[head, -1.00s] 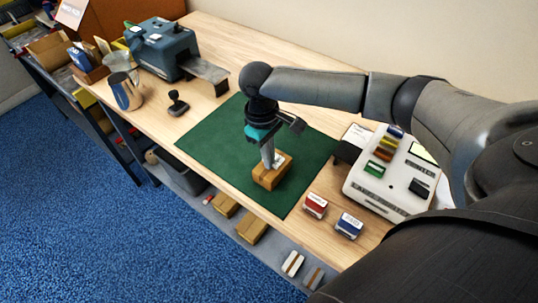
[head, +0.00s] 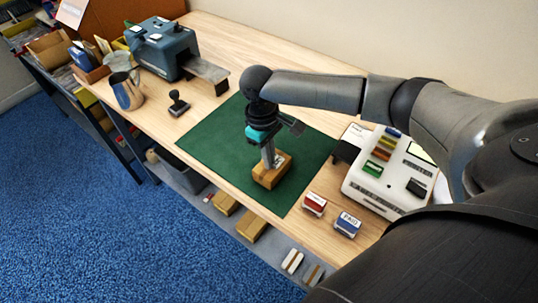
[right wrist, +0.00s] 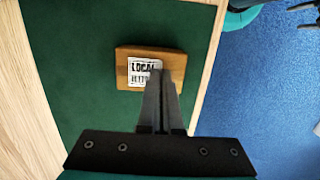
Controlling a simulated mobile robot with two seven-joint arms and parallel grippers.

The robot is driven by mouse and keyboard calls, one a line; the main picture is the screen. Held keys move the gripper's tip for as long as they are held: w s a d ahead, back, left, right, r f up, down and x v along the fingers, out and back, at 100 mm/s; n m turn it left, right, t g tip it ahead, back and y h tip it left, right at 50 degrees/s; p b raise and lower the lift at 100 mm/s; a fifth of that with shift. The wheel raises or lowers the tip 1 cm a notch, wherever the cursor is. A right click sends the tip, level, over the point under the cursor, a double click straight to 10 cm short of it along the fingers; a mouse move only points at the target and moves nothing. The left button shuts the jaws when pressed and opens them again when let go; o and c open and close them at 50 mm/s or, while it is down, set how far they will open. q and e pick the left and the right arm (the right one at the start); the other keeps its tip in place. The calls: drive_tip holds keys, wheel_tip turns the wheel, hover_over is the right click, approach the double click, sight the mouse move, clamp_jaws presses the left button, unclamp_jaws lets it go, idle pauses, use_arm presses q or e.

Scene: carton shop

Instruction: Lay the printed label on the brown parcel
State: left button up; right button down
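The brown parcel (head: 268,178) is a small box lying on the green mat (head: 218,139); it also shows in the right wrist view (right wrist: 176,64). The printed label (right wrist: 140,72) is white with black print reading LOCAL. It is at the parcel's top face, left of its middle in the right wrist view; I cannot tell whether it lies fully flat. My right gripper (right wrist: 159,74) points down at the parcel, its fingers shut together at the label's edge and covering one corner. My left gripper is not in the head view; a dark and teal part at the right wrist view's upper right is unclear.
A white console (head: 384,186) with coloured blocks stands right of the mat. Red (head: 314,204) and blue (head: 347,224) stamps lie near the front edge. A grey-blue printer (head: 163,47), a metal jug (head: 126,92) and a black stamp (head: 178,102) stand left. The mat around the parcel is clear.

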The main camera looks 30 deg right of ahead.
drive_tip(key=c, duration=1)
unclamp_jaws()
drive_tip(key=shift+r+p, duration=3.05)
drive_tip(key=shift+p, duration=1.15)
